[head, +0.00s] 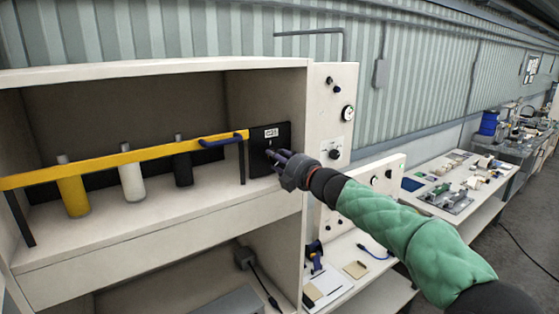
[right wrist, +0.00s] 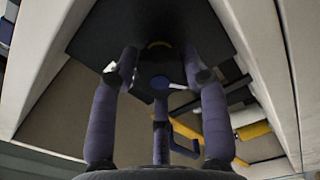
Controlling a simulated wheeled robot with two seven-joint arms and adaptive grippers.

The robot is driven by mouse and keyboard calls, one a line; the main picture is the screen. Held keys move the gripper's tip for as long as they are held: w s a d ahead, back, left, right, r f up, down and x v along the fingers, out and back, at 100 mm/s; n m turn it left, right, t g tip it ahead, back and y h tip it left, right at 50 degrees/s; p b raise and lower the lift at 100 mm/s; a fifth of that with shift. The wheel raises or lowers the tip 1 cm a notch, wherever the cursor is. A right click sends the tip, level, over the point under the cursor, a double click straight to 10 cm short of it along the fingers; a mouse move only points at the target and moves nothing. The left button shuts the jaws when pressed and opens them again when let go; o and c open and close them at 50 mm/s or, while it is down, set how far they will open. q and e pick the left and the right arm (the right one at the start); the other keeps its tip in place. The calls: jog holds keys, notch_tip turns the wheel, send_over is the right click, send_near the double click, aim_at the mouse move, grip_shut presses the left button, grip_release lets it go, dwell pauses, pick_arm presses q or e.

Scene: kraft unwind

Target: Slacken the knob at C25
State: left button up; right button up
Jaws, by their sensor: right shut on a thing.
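A black panel (head: 283,133) with a small white label (head: 271,132) is on the inner right wall of the upper cabinet bay. The label is too small to read surely. My right gripper (head: 272,155) reaches this panel from the right, its purple fingers against its lower part. In the right wrist view, the fingers of my right gripper (right wrist: 160,80) are shut around a dark round knob (right wrist: 159,68) on the black panel. The fingers partly cover the knob, and in the head view they hide it. My left gripper is not in view.
A yellow bar (head: 120,160) with a blue handle (head: 222,139) runs across the bay just left of the panel. Yellow (head: 73,190), white (head: 132,178) and black (head: 183,165) cylinders stand behind it. A cluttered bench (head: 455,185) is at the right.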

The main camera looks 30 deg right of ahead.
jog(key=shift+w+d+f, duration=0.1)
jog(key=shift+d+f, duration=0.05)
jog(key=shift+f, duration=0.1)
jog(key=o, duration=1)
jog(key=shift+o, duration=1)
jog(key=shift+w+d+f, duration=0.1)
jog(key=shift+w+d, duration=0.1)
jog(key=shift+w, duration=0.05)
jog(key=shift+w+d, duration=0.15)
jog(key=shift+w, duration=0.1)
jog(key=shift+s+a+r, duration=0.25)
jog(key=shift+s, duration=0.15)
jog(key=shift+s+d, duration=0.15)
jog(key=shift+s, duration=0.05)
jog(key=s, duration=1.1)
jog(key=shift+s+d, duration=0.25)
jog(key=shift+d, duration=0.1)
